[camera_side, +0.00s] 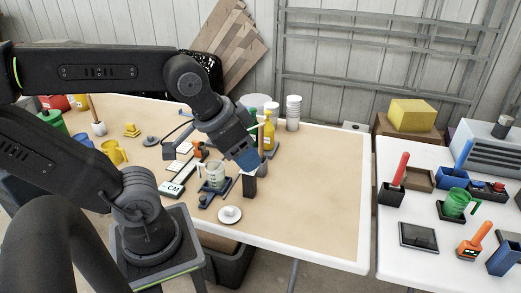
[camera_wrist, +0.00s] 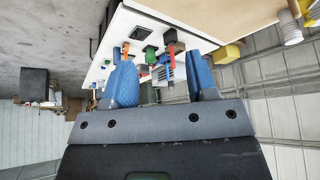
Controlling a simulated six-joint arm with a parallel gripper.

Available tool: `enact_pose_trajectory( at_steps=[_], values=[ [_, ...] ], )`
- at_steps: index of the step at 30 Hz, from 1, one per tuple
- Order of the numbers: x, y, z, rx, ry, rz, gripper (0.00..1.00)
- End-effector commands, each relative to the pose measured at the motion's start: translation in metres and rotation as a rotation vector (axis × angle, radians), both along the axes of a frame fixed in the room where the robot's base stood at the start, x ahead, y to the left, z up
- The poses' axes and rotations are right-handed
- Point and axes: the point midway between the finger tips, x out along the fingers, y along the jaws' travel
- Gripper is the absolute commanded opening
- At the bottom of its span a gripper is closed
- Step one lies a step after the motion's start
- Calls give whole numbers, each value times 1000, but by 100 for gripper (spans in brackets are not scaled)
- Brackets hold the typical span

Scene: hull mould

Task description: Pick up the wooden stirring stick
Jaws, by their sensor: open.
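A thin pale wooden stick (camera_side: 260,133) stands upright just behind my gripper in the side view, left of a yellow bottle. My gripper hides its lower part, and I cannot tell whether it stands in the black holder (camera_side: 249,187) below. My gripper (camera_side: 247,160) has blue fingertips above that holder. In the wrist view my gripper (camera_wrist: 164,80) is open, with nothing between its two blue fingers. The stick cannot be made out in the wrist view.
The tan worktop (camera_side: 315,205) is clear at right. Near my gripper stand a clear beaker (camera_side: 215,174), a yellow pump bottle (camera_side: 268,135), a white dish (camera_side: 230,214) and stacked white cups (camera_side: 293,113). A second white table (camera_side: 405,272) holds tools and a green mug (camera_side: 457,203).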

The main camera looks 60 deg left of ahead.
Motion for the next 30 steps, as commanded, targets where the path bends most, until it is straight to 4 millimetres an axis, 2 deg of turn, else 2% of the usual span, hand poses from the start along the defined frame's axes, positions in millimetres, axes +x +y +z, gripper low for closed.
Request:
enact_pose_trajectory(
  at_steps=[12,14,17,20,23,27,30],
  values=[
    [0,0,0,0,0,1,49],
    [4,3,1,1,2,14,49],
    [21,14,3,0,13,68,49],
    [51,38,5,-2,28,165,49],
    [87,75,3,-6,45,287,49],
    [129,140,-11,-15,63,457,49],
    [151,190,-27,-21,76,572,49]
  ],
)
